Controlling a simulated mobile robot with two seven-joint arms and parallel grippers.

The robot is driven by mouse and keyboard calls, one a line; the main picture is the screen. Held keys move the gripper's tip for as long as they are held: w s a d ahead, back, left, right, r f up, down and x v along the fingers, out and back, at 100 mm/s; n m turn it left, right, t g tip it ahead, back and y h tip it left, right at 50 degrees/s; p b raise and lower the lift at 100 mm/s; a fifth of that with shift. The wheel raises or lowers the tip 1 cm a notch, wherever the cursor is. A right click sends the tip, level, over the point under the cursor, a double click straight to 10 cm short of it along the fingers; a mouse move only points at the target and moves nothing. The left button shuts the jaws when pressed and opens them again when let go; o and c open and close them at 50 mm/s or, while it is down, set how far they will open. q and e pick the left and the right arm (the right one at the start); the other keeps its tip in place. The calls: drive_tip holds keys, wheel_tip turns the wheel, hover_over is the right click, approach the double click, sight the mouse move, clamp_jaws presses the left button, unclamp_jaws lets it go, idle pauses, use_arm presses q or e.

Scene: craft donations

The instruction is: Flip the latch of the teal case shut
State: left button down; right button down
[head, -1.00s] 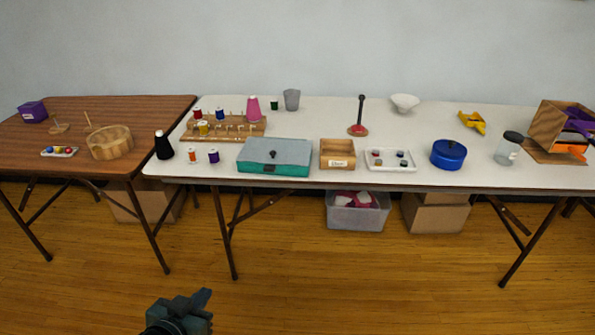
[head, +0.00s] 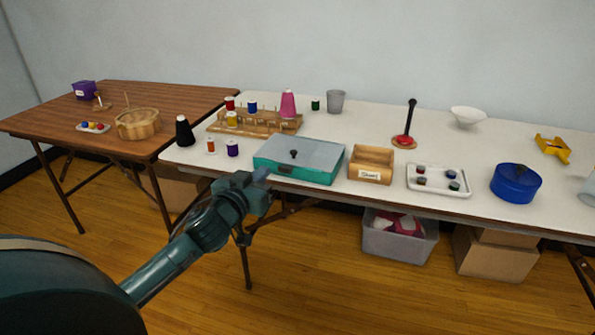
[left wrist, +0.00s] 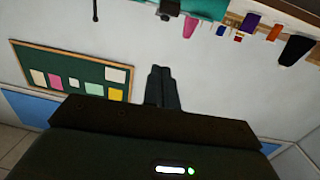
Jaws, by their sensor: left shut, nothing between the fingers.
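The teal case (head: 312,175) sits near the front edge of the white table, with its grey lid (head: 310,152) down and a small dark knob on top. A small dark patch on its front face may be the latch; its position is too small to tell. My left gripper (head: 263,174) is shut and empty, just in front of the case's left front corner and apparently apart from it. Its closed fingers also show in the left wrist view (left wrist: 161,85), with a teal strip at the top edge. My right gripper is not in view.
A wooden box (head: 371,178) stands close right of the case, then a white tray (head: 414,187) with small spools and a blue pot (head: 515,184). Orange and purple spools (head: 232,148) and a black cone (head: 184,133) stand to the left. A wooden spool rack (head: 257,124) is behind.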

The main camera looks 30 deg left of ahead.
use_arm(q)
drive_tip(key=shift+s+a, duration=0.1)
hover_over(280, 168)
drive_tip(key=s+d, duration=0.2)
drive_tip(key=s, duration=0.1)
drive_tip(key=shift+w+a+f+b, duration=0.15)
drive_tip(key=shift+f+b, duration=0.4)
drive_tip(key=shift+f, duration=0.6)
drive_tip(key=shift+w+f+b, duration=0.25)
drive_tip(key=shift+f+b, duration=0.3)
drive_tip(key=shift+f, duration=0.6)
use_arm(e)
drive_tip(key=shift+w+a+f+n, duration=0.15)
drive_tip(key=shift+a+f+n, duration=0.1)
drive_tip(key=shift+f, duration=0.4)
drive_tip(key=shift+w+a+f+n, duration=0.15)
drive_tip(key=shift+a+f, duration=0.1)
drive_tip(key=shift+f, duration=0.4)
